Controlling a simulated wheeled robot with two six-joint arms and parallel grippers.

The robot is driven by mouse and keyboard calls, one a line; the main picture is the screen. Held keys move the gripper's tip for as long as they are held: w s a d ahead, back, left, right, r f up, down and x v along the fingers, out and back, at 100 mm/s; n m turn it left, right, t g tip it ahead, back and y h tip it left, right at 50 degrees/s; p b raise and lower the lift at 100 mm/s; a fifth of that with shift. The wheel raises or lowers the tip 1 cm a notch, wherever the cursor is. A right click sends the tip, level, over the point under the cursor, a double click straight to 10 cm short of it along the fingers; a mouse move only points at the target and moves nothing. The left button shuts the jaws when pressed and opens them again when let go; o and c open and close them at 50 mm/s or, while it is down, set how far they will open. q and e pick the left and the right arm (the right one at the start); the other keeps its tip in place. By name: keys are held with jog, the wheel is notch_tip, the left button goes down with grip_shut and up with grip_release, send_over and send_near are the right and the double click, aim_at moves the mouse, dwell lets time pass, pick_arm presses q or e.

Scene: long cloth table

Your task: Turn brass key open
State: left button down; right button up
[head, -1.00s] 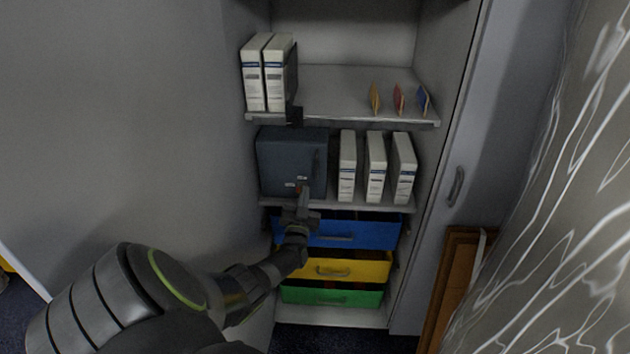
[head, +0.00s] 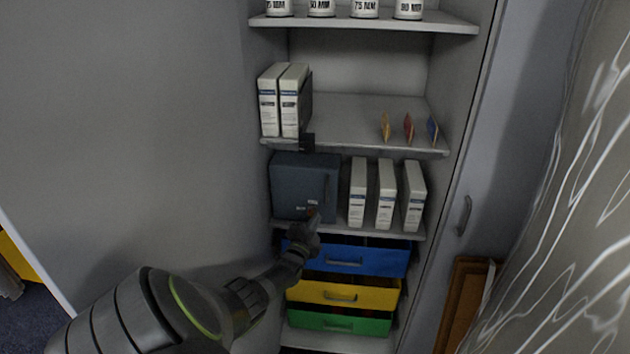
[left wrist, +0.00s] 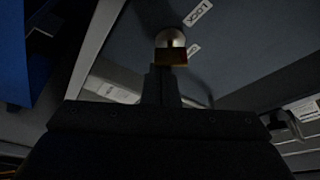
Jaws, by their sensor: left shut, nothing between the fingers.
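A dark blue-grey box (head: 298,187) stands on the middle shelf with its door closed. In the left wrist view, the box's front (left wrist: 235,45) carries a round silver lock (left wrist: 169,36) and white labels, one reading LOCK (left wrist: 198,13). The brass key (left wrist: 171,56) sits at the lock, its flat bow facing me. My left gripper (head: 315,217) is at the lower front of the box. In the left wrist view its shut, empty fingers (left wrist: 162,84) point at the key from just below. I cannot tell whether they touch it. My right gripper is out of view.
White binders (head: 386,194) stand right of the box, and two more (head: 283,100) stand above. Blue (head: 350,258), yellow (head: 343,293) and green (head: 340,320) drawers are below. A cabinet door (head: 485,190) is at the right, and a grey panel (head: 130,130) fills the left.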

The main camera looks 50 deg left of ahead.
pick_arm(q)
jog(key=m+h+p, duration=0.1)
jog(key=m, duration=0.2)
jog(key=shift+f, duration=0.1)
jog(key=m, duration=0.1)
jog(key=m+g, duration=0.1)
jog(key=shift+s+a+f+m+h+p, duration=0.1)
jog(key=shift+f+m+h+p, duration=0.1)
jog(key=shift+m+h+p, duration=0.1)
jog(key=shift+f, duration=0.1)
dwell(0.4)
